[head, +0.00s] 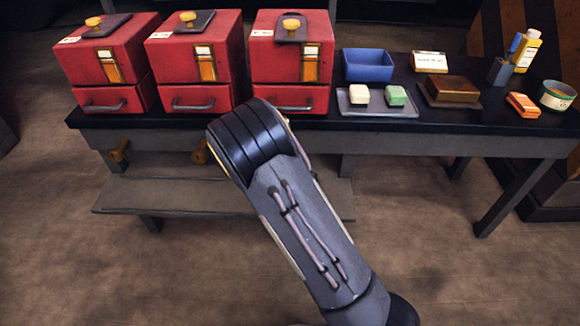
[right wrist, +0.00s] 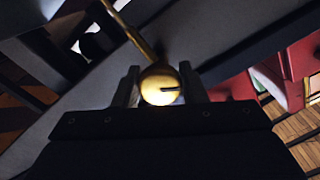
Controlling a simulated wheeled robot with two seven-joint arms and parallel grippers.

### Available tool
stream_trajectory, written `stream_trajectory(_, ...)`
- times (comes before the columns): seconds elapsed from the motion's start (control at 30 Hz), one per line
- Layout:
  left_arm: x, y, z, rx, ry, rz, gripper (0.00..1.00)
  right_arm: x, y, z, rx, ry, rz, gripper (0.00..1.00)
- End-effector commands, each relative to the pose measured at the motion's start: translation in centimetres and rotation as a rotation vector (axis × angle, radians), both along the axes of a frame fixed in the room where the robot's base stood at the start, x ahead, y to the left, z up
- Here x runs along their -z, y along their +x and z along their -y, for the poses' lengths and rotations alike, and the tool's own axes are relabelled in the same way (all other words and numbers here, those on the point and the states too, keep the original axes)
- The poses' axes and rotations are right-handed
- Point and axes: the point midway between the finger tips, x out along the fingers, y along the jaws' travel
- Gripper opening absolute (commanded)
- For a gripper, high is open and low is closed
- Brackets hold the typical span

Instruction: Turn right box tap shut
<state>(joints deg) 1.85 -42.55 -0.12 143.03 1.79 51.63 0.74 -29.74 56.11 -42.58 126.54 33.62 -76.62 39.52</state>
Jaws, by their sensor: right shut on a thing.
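The right red box (head: 290,55) stands on the black bench top, with a brass knob on its lid and a drawer at its foot. My right arm reaches up to the bench front below this box and hides its tap and my right gripper in the head view. In the right wrist view, my right gripper (right wrist: 160,88) is shut on a round brass tap knob (right wrist: 161,80) with a dark slot in its face. A brass stem runs from the knob to the upper left. My left gripper is not in view.
Two more red boxes (head: 194,60) stand to the left, with brass taps (head: 119,151) under the bench edge. A grey step (head: 150,198) lies below. A blue tub (head: 369,65), a soap tray (head: 365,108) and other small things fill the right of the bench.

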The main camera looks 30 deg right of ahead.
Motion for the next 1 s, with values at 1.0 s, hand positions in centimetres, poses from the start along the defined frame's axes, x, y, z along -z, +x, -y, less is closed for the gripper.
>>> stream_trajectory(1.0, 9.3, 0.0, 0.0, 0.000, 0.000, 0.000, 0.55, 0.0, 0.0, -0.1, 0.001, 0.766, 0.465, 0.15)
